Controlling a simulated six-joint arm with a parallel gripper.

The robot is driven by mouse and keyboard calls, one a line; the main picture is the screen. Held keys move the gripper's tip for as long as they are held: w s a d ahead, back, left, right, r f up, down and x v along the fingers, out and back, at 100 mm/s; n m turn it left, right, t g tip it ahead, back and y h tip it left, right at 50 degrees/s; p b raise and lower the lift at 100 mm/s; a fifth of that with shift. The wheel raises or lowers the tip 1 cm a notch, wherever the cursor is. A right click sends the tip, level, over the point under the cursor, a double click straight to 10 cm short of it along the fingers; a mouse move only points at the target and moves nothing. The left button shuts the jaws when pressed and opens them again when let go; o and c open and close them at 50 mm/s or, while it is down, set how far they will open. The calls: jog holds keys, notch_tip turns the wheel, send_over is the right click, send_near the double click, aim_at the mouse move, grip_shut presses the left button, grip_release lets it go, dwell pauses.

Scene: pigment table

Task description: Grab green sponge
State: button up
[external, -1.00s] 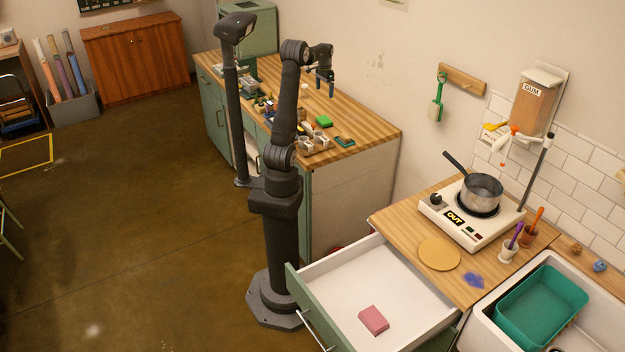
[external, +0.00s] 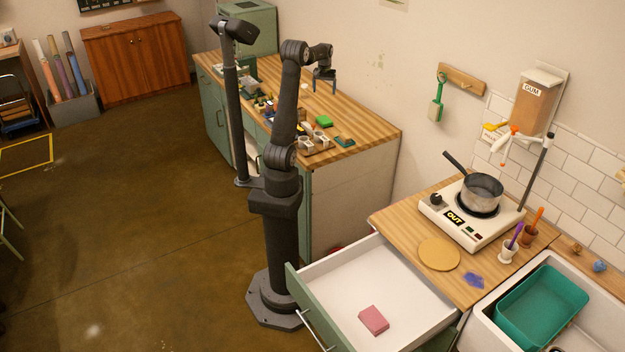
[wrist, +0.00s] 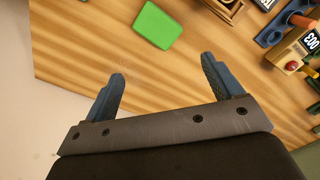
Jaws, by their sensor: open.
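The green sponge (external: 324,121) lies flat on the wooden worktop of the far counter. In the wrist view the sponge (wrist: 157,25) is a bright green block near the top, beyond my fingertips and between their lines. My gripper (external: 325,88) is above the worktop, behind the sponge in the external view. In the wrist view my gripper (wrist: 162,66) has its two blue fingers spread apart with nothing between them. The sponge is apart from both fingers.
A dark green and brown item (external: 344,141) lies near the counter's corner. A wooden holder with cups (external: 314,144) stands beside the sponge. A scale-like device (wrist: 300,55) is at the right in the wrist view. Bare worktop (wrist: 75,55) lies left of the sponge.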

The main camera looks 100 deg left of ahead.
jog(key=n, duration=0.8)
send_over(324, 119)
jog(key=f, duration=1.2)
jog(key=shift+s+a+f, duration=0.15)
jog(key=shift+s+a, duration=0.05)
jog(key=shift+a, duration=0.1)
jog(key=f, duration=0.4)
jog(key=shift+w+d, duration=0.2)
jog(key=shift+w, duration=0.1)
jog(key=shift+f, duration=0.65)
jog(key=c, duration=1.1)
